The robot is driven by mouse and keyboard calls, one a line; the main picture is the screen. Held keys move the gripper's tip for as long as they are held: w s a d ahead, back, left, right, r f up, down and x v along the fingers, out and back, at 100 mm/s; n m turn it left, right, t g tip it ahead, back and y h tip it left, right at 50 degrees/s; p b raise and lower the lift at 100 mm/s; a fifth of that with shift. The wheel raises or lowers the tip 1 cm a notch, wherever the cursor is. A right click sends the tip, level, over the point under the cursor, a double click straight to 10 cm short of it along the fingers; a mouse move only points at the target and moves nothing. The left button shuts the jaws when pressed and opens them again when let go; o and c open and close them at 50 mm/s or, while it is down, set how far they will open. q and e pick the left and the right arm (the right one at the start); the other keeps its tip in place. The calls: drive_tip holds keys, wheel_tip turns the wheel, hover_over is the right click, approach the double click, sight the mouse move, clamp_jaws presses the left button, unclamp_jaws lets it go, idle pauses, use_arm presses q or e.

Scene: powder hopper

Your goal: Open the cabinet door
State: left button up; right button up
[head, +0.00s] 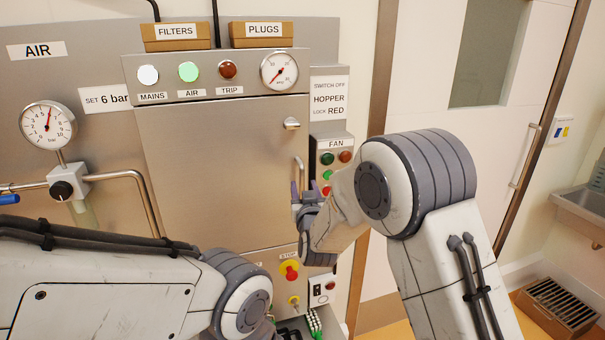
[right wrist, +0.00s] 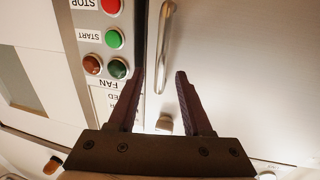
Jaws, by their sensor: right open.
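The cabinet door (head: 220,175) is a flat grey steel panel and looks shut. Its upright bar handle (head: 298,172) is near its right edge, with a round latch knob (head: 291,123) above. My right gripper (head: 304,192) is open in front of the handle's lower part. In the right wrist view, turned upside down, the handle (right wrist: 165,45) shows between and beyond the fingertips of my right gripper (right wrist: 160,75). The knob (right wrist: 164,124) shows between the fingers. I cannot tell any contact. My left arm crosses the lower left; its gripper is not visible.
A fan button panel (head: 336,165) stands just right of the door; its buttons show beside the fingers in the right wrist view. A lamp and gauge strip (head: 215,78) runs above the door. A yellow-and-red stop button (head: 291,271) is below. Pipes (head: 130,175) are at left.

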sight(302, 181)
drive_tip(key=w, duration=0.1)
drive_tip(key=w+p, duration=0.1)
drive_tip(key=w, duration=0.2)
drive_tip(key=shift+a+r, duration=0.1)
drive_tip(key=shift+a, duration=0.15)
drive_tip(key=shift+w+p, duration=0.35)
clamp_jaws()
idle(0.9)
